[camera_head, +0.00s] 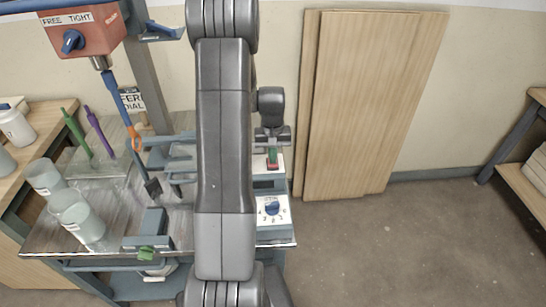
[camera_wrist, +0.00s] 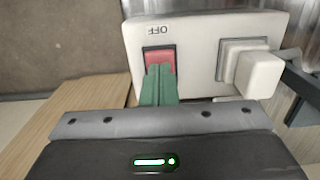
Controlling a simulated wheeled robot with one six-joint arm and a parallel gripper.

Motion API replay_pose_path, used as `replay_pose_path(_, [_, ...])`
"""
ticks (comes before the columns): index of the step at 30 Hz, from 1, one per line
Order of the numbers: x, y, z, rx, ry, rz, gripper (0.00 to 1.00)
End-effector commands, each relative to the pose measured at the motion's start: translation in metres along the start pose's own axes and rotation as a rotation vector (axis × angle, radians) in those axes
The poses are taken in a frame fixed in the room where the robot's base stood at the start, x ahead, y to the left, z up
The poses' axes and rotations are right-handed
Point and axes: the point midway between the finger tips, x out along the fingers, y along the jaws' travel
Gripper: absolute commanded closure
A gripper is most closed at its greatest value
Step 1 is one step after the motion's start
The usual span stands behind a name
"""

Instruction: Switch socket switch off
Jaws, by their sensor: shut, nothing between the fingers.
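The white socket plate (camera_wrist: 205,25) fills the top of the wrist view, with the word OFF upside down above its switch. The red rocker switch (camera_wrist: 160,60) sits in a dark frame on the plate's left side. My gripper (camera_wrist: 158,72) is shut and empty. Its green fingertips overlap the lower part of the red switch in the wrist view; I cannot tell whether they touch. In the head view my gripper (camera_head: 272,153) is over the socket plate (camera_head: 259,165) at the bench's right side. My arm hides the middle of the bench.
A white plug (camera_wrist: 258,72) stands out of the plate right of the switch. A dial box (camera_head: 273,210) with a blue knob is nearer me. Glass jars (camera_head: 78,218) stand on the bench's left. Wooden boards (camera_head: 365,100) lean on the wall; floor at right is clear.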

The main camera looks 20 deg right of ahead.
Motion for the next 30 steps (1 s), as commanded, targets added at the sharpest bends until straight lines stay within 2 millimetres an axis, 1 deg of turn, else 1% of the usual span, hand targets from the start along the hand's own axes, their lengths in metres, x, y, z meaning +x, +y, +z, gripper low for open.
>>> replay_pose_path(1, [0.004, -0.001, -0.006, 0.0, 0.014, 0.0, 1.0])
replay_pose_path(8, [0.004, -0.001, -0.006, 0.0, 0.014, 0.0, 1.0])
replay_pose_path(11, [-0.002, -0.001, -0.005, -0.001, 0.015, 0.0, 1.0])
replay_pose_path(14, [-0.015, -0.003, -0.004, -0.002, 0.016, 0.0, 1.0])
replay_pose_path(19, [-0.049, -0.007, 0.002, -0.003, 0.017, 0.001, 1.0])
replay_pose_path(20, [-0.053, -0.007, 0.001, -0.003, 0.019, 0.001, 1.0])
replay_pose_path(27, [-0.106, -0.007, 0.002, -0.002, 0.02, 0.002, 1.0])
replay_pose_path(30, [-0.123, -0.006, 0.003, -0.002, 0.018, 0.002, 1.0])
